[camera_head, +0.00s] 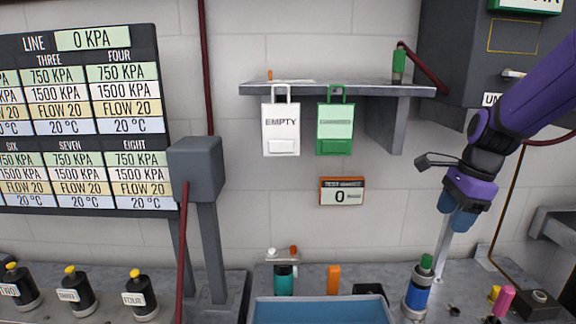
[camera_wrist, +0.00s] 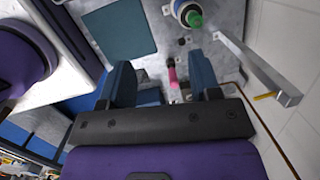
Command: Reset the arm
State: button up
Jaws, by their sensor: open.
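My arm reaches in from the right in the head view. My gripper (camera_head: 457,215) hangs above the right part of the bench, pointing down, with its blue fingers apart. In the wrist view my gripper (camera_wrist: 163,84) shows both fingers spread with nothing held between them. A blue cylinder with a green cap (camera_head: 416,296) stands upright on the bench, below and left of the gripper; it also shows at the top of the wrist view (camera_wrist: 187,12). A pink-topped piece (camera_head: 504,301) is at the lower right and shows beyond the fingers in the wrist view (camera_wrist: 173,77).
A grey shelf (camera_head: 350,89) carries hanging white "EMPTY" (camera_head: 281,135) and green (camera_head: 334,135) tags. A blue tray (camera_head: 320,311) lies at the front. A metal post (camera_head: 443,250) stands near my gripper. Black canisters (camera_head: 141,297) stand at left. The wall between shelf and bench is mostly clear.

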jog(key=s+a+r+n+t+h, duration=0.1)
jog(key=s+a+r+n+t, duration=0.1)
jog(key=s+r+n, duration=0.3)
jog(key=s+a+r+n+t+h, duration=0.1)
jog(key=s+r+n, duration=0.3)
jog(key=s+n, duration=1)
jog(key=shift+s+a+r+t, duration=0.35)
jog(key=shift+s+t, duration=0.25)
jog(key=shift+s, duration=0.35)
dwell(0.4)
